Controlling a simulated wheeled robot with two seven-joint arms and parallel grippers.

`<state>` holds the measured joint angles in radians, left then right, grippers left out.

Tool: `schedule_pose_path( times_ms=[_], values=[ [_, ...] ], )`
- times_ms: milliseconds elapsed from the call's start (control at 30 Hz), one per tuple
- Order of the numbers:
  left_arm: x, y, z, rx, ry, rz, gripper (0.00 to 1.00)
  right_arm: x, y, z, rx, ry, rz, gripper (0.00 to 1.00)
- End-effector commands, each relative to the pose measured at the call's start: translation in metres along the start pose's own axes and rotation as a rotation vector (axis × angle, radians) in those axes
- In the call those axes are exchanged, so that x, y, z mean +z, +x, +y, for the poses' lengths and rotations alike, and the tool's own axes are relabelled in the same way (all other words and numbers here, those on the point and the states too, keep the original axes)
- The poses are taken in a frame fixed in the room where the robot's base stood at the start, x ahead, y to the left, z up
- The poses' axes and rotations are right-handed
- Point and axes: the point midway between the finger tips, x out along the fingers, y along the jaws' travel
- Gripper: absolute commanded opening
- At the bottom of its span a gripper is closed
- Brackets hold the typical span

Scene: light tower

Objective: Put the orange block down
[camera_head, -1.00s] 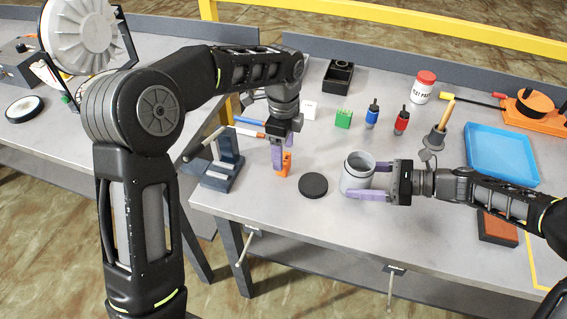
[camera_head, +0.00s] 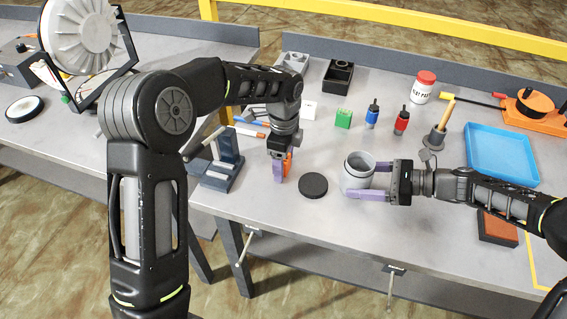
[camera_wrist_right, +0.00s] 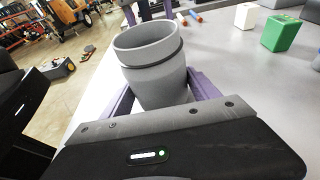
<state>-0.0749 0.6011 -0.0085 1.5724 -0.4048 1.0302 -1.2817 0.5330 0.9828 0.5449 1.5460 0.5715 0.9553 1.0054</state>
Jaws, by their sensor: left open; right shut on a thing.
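The orange block (camera_head: 289,162) is at the table's left front, mostly hidden by my left gripper. My left gripper (camera_head: 279,174) is open and points down close to the block; its purple fingers reach down near the table top. I cannot tell whether a finger touches the block. My right gripper (camera_head: 371,179) is shut on a grey cup (camera_head: 357,172), one finger on each side. In the right wrist view the cup (camera_wrist_right: 150,65) is between the purple fingers, open end up.
A black disc (camera_head: 313,185) lies between the block and the cup. A dark grey stand (camera_head: 222,165) is left of the left gripper. A green block (camera_head: 343,118), blue and red bottles, and a blue tray (camera_head: 501,153) are farther back and right.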

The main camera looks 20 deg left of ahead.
Motion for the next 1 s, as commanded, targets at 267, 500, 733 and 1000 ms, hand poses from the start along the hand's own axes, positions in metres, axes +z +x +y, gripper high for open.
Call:
schedule_pose_path(
  times_ms=[267, 500, 733, 1000],
  values=[
    [0.0000, -0.0002, 0.0000, 0.000, 0.000, 0.000, 0.49, 0.0003, 0.0000, 0.0001, 0.000, 0.000, 0.000, 0.47],
    [0.0000, -0.0002, 0.0000, 0.000, 0.000, 0.000, 0.30, 0.0003, 0.0000, 0.0001, 0.000, 0.000, 0.000, 0.47],
    [0.0000, -0.0002, 0.0000, 0.000, 0.000, 0.000, 0.11, 0.0002, 0.0000, 0.0001, 0.000, 0.000, 0.000, 0.47],
    [-0.0001, -0.0005, -0.0002, -0.001, 0.000, 0.000, 0.00, 0.0003, 0.0000, 0.0001, 0.000, 0.000, 0.000, 0.47]
  ],
)
